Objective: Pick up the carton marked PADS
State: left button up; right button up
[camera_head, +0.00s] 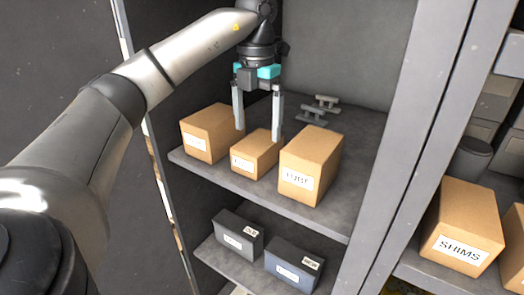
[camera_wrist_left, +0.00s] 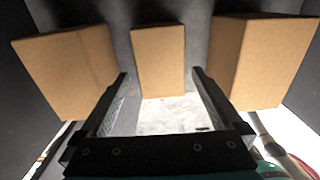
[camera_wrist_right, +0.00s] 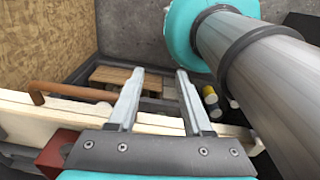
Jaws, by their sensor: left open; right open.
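Three brown cartons stand in a row on the upper shelf: a left carton (camera_head: 210,133), a smaller middle carton (camera_head: 262,155) and a taller right carton (camera_head: 312,160). Their white labels are too blurred for me to tell surely which reads PADS. My left gripper (camera_head: 258,133) is open and points down over the middle carton, one finger at each side of its top. In the left wrist view the middle carton (camera_wrist_left: 158,55) lies between and beyond the open fingers, with nothing gripped. My right gripper (camera_wrist_right: 160,72) is open and empty, away from the shelf.
Neighbouring cartons stand close on both sides of the middle one. Grey metal cleats (camera_head: 318,108) lie behind on the shelf (camera_head: 350,150). Two dark boxes (camera_head: 238,235) (camera_head: 292,265) sit on the lower shelf. A SHIMS carton (camera_head: 462,230) stands right of the upright divider (camera_head: 400,130).

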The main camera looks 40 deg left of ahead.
aim_at(258, 141)
pick_arm(q)
jog(key=shift+f+b, duration=0.75)
jog(key=shift+f, duration=2.4)
jog(key=shift+c, duration=0.4)
jog(key=c, duration=1.2)
jog(key=shift+c, duration=0.5)
jog(key=shift+r, duration=0.2)
